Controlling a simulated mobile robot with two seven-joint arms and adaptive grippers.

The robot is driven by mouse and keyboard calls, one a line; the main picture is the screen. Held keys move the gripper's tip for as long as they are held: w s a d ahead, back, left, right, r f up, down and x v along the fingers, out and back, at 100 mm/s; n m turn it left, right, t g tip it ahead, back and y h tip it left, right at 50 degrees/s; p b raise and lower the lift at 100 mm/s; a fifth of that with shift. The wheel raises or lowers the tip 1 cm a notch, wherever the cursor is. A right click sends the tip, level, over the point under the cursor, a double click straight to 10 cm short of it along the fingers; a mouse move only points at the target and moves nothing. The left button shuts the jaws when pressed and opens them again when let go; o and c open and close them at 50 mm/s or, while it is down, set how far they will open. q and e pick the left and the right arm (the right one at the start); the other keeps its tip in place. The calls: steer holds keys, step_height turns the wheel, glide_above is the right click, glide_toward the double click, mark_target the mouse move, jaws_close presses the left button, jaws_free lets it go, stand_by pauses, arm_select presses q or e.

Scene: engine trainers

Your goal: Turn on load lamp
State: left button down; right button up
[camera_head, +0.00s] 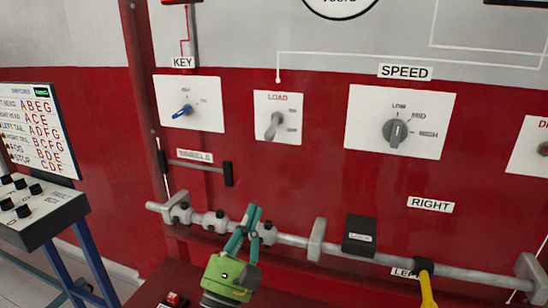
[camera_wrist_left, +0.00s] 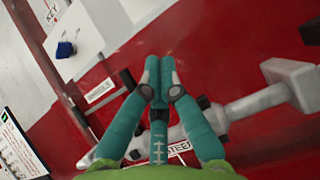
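The LOAD switch plate (camera_head: 291,121) is white and sits mid-panel on the red board. Its grey toggle lever (camera_head: 273,126) slants with its end toward the lower left; the small position labels are too blurred to read. My left gripper (camera_head: 253,212), green with teal fingers, is below the LOAD plate, in front of the grey horizontal bar and apart from the switch. Its fingertips are together and empty; they also show closed in the left wrist view (camera_wrist_left: 159,70). My right gripper is not in view. No load lamp can be identified.
A KEY plate (camera_head: 208,113) with a blue knob is left of LOAD, and a SPEED plate (camera_head: 365,132) with a grey dial is right. A black handle (camera_head: 227,174) and the grey bar (camera_head: 290,240) stick out below. A yellow lever (camera_head: 427,288) is lower right.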

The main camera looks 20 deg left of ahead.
mark_target(272, 129)
arm_select(q)
steer(key=p+x, duration=0.4)
steer(key=x, duration=0.6)
steer(key=shift+r+p, duration=0.25)
steer(key=shift+p, duration=0.15)
steer(key=r+p, duration=0.1)
steer(key=s+r+p, duration=0.1)
steer(key=r+p, duration=0.1)
steer(key=shift+s+d+r, duration=0.1)
steer(key=shift+s+d, duration=0.15)
steer(key=shift+s, duration=0.05)
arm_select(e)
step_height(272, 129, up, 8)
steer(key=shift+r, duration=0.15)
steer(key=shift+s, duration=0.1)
arm_select(q)
steer(key=shift+s+r+g+y+p, duration=0.2)
steer(key=shift+g+y+p, duration=0.1)
steer(key=shift+p, duration=0.85)
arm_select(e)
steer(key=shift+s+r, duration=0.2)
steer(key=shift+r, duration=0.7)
